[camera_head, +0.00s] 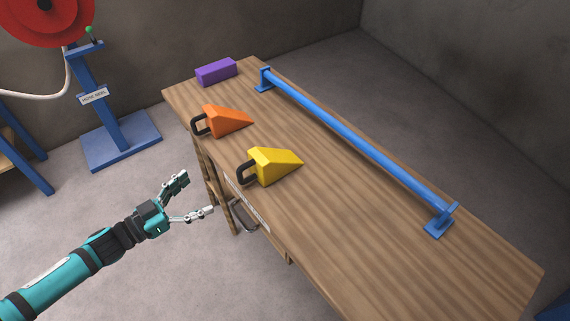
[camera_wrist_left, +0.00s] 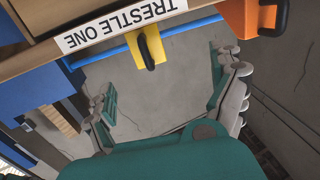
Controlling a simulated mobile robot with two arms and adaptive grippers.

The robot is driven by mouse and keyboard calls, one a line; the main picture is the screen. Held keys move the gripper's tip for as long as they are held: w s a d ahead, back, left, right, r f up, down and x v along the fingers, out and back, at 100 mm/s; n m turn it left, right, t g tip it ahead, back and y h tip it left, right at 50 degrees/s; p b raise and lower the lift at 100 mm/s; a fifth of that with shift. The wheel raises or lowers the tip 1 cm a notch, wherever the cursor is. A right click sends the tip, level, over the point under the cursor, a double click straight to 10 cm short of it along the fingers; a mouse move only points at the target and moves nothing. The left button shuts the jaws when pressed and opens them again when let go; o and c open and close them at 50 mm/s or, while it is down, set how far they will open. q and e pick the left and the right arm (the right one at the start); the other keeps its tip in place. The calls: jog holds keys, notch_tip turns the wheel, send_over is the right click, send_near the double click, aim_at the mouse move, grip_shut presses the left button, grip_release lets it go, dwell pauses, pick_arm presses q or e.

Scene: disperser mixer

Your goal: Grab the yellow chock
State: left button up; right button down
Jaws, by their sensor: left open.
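The yellow chock (camera_head: 274,166) is a wedge lying on the wooden table (camera_head: 330,228) near its front left edge. Its black loop handle (camera_head: 246,173) sticks out past that edge toward my left gripper. My left gripper (camera_head: 196,194) is open and empty, off the table's side and to the left of the handle, apart from it. In the left wrist view the yellow chock (camera_wrist_left: 155,47) shows handle-first between the open fingers (camera_wrist_left: 162,82), further off. My right gripper is in neither view.
An orange chock (camera_head: 228,121) lies further back on the same edge, and a purple block (camera_head: 216,71) behind it. A blue rail (camera_head: 345,136) runs along the far side. A drawer handle (camera_head: 243,217) juts from the table front. A red reel (camera_head: 48,14) stands back left.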

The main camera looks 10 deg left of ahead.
pick_arm(q)
jog(key=d+r+h, duration=0.1)
jog(key=d+r, duration=0.1)
jog(key=p, duration=0.2)
send_near(254, 161)
jog(key=shift+m, duration=0.3)
jog(key=x, duration=0.3)
jog(key=f+x, duration=0.1)
jog(key=x, duration=0.1)
jog(key=shift+w, duration=0.55)
jog(key=shift+w+d, duration=0.35)
jog(key=shift+w, duration=0.05)
jog(key=shift+w+d, duration=0.15)
jog(key=shift+d, duration=0.1)
jog(key=x, duration=0.3)
jog(key=shift+w+d+r+p, duration=0.15)
jog(key=shift+d+r+p, duration=0.05)
jog(key=shift+d+p, duration=0.15)
jog(key=shift+w+d+f, duration=0.1)
jog(key=shift+w+d, duration=0.2)
jog(key=shift+w, duration=0.05)
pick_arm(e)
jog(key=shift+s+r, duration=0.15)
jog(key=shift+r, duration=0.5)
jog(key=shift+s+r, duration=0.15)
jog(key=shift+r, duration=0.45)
pick_arm(q)
jog(key=shift+s, duration=0.1)
